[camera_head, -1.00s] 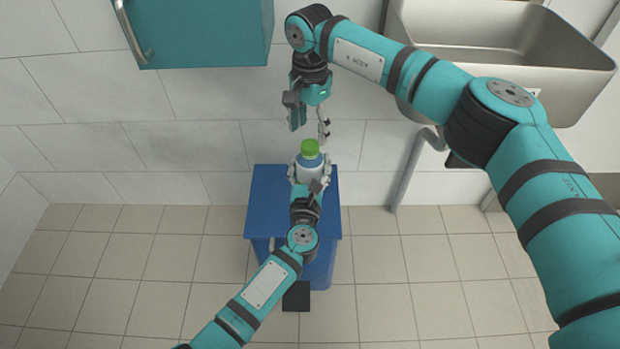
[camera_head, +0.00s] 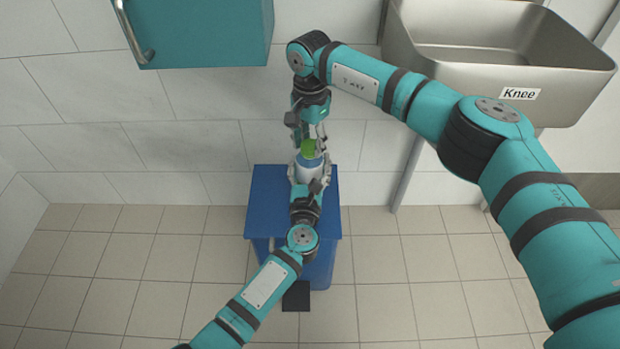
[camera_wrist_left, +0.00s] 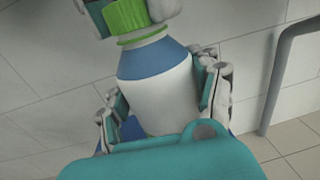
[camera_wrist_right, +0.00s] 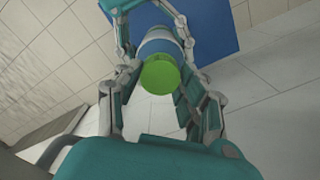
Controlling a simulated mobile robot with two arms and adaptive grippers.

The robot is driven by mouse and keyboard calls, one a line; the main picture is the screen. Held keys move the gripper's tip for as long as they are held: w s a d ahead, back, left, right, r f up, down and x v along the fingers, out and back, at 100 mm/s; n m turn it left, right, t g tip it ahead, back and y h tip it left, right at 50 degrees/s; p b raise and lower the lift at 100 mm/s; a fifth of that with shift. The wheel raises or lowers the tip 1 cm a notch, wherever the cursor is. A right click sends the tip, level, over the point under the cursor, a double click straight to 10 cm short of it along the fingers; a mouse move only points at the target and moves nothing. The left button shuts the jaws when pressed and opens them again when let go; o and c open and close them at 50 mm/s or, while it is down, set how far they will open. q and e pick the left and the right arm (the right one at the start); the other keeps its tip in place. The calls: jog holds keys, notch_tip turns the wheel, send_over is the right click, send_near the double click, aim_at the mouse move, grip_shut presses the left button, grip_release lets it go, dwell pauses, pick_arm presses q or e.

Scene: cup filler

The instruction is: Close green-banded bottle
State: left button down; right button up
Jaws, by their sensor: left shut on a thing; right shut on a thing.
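The bottle (camera_head: 309,164) has a white body and a blue shoulder. It stands roughly upright above the blue bin. In the left wrist view the bottle (camera_wrist_left: 160,85) has a thin green band at its neck, with the ribbed green cap (camera_wrist_left: 127,17) right at it; I cannot tell whether the cap is seated. My left gripper (camera_head: 309,171) is shut around the bottle's body. My right gripper (camera_head: 308,139) comes from above and is shut on the cap. The right wrist view shows the cap (camera_wrist_right: 160,76) between its fingers, hiding the neck.
The blue bin (camera_head: 262,205) stands on the tiled floor below the bottle, with a black pedal (camera_head: 296,297) in front. A teal cabinet (camera_head: 200,35) hangs at upper left. A steel sink (camera_head: 480,75) labelled "Knee" is at upper right. The tiled wall is close behind.

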grip_shut()
jog(key=m, duration=1.1)
jog(key=shift+m, duration=0.4)
jog(key=m, duration=0.6)
jog(key=shift+m, duration=0.3)
jog(key=m, duration=0.7)
jog(key=o, duration=1)
grip_release()
jog(key=shift+r, duration=0.1)
